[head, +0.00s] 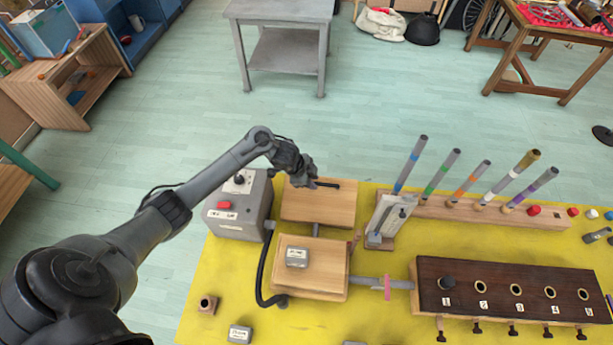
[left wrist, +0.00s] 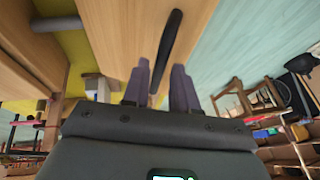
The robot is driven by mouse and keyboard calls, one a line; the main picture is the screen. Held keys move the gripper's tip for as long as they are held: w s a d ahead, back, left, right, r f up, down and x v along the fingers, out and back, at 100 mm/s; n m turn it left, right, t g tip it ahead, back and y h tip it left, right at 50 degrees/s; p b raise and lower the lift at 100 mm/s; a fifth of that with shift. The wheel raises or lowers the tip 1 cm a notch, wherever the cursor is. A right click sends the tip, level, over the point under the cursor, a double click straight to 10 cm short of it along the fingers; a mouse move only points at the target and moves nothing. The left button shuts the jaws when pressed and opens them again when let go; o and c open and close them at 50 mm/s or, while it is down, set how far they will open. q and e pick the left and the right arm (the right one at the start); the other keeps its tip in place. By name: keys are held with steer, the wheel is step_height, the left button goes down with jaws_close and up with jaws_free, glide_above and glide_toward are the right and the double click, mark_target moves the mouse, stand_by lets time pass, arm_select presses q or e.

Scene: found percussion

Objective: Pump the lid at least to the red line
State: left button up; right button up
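The wooden lid board (head: 318,209) lies at the back left of the yellow mat, with a dark bar handle (head: 329,184) along its far edge. My left gripper (head: 313,183) is at this handle. In the left wrist view the handle (left wrist: 172,45) runs down toward the gap between my fingers (left wrist: 162,88). The fingers are apart, with space beside the handle; I cannot tell whether they touch it. A pale upright gauge (head: 390,217) stands right of the lid. I cannot make out a red line on it. My right gripper is out of view.
A grey box with a red button (head: 239,207) stands left of the lid. A second wooden board (head: 321,272) lies in front. A dark box with several holes (head: 505,290) and a rack of coloured tubes (head: 480,209) are to the right. A black hose (head: 262,275) curves at the left.

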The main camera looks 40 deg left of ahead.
mark_target(316, 183)
arm_select(q)
steer(key=shift+b+x, duration=0.35)
steer(key=shift+x, duration=1.5)
jaws_close()
steer(key=shift+a, duration=0.1)
steer(key=shift+w+a+f+b, duration=0.35)
steer(key=shift+w+f+b, duration=0.1)
steer(key=shift+f+b, duration=0.25)
steer(key=shift+w+a+f+b, duration=0.3)
steer(key=shift+w+f+b, duration=0.05)
steer(key=shift+f+b, duration=0.35)
steer(key=shift+f, duration=0.15)
